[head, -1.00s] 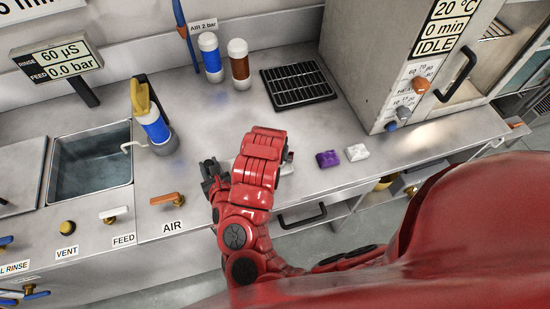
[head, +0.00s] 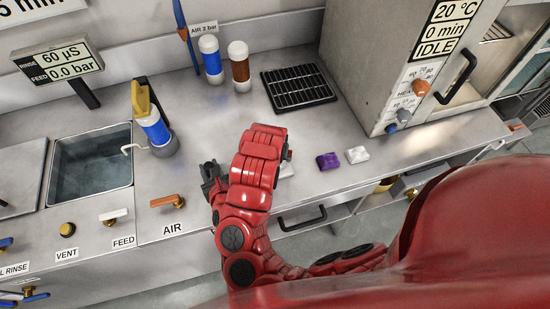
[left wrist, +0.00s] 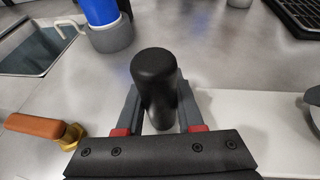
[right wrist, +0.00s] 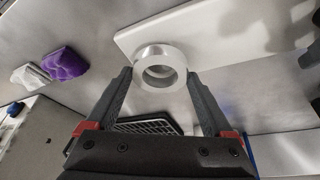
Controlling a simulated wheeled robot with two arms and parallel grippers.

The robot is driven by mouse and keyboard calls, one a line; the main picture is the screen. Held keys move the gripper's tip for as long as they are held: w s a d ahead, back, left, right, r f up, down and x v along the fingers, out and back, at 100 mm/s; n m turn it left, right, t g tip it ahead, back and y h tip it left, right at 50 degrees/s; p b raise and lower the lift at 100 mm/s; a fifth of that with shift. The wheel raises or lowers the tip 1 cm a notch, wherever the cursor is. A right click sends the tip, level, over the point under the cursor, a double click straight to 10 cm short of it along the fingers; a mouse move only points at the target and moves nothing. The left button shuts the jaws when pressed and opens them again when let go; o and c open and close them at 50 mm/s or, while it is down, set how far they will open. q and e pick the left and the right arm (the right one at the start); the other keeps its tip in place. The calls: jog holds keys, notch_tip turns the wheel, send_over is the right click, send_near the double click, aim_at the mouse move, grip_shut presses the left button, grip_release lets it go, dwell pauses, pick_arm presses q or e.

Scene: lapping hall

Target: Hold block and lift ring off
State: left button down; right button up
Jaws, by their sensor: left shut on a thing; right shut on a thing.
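My left gripper (left wrist: 158,98) is shut on an upright black rounded cylinder (left wrist: 155,75), which hides what is directly under it. In the head view my left gripper (head: 210,173) is low over the bench, left of my red arm. My right gripper (right wrist: 160,80) is shut on a shiny metal ring (right wrist: 160,52), one finger on each side. In the right wrist view the ring overlaps the edge of a white slab (right wrist: 215,35); I cannot tell whether they touch. The slab also shows in the left wrist view (left wrist: 250,112), right of the cylinder. In the head view my arm hides most of this.
A purple piece (head: 328,161) and a white piece (head: 357,154) lie to the right on the bench. A black rack (head: 298,87), blue bottle (head: 211,60) and brown bottle (head: 239,66) stand behind. A sink (head: 92,165) and an orange AIR valve (head: 168,201) are left.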

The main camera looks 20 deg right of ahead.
notch_tip(320, 180, up, 8)
jog(key=shift+r, duration=0.15)
pick_arm(q)
jog(key=shift+c, duration=2.3)
grip_release()
jog(key=shift+s, duration=0.15)
jog(key=shift+s+d+r, duration=0.15)
jog(key=shift+s+r, duration=0.05)
jog(key=shift+s, duration=0.05)
jog(key=s, duration=0.4)
jog(key=s+d, duration=0.1)
jog(key=s, duration=0.4)
jog(key=s+d, duration=0.1)
jog(key=s, duration=0.3)
jog(key=shift+s+d+r, duration=0.2)
jog(key=shift+s+r, duration=0.15)
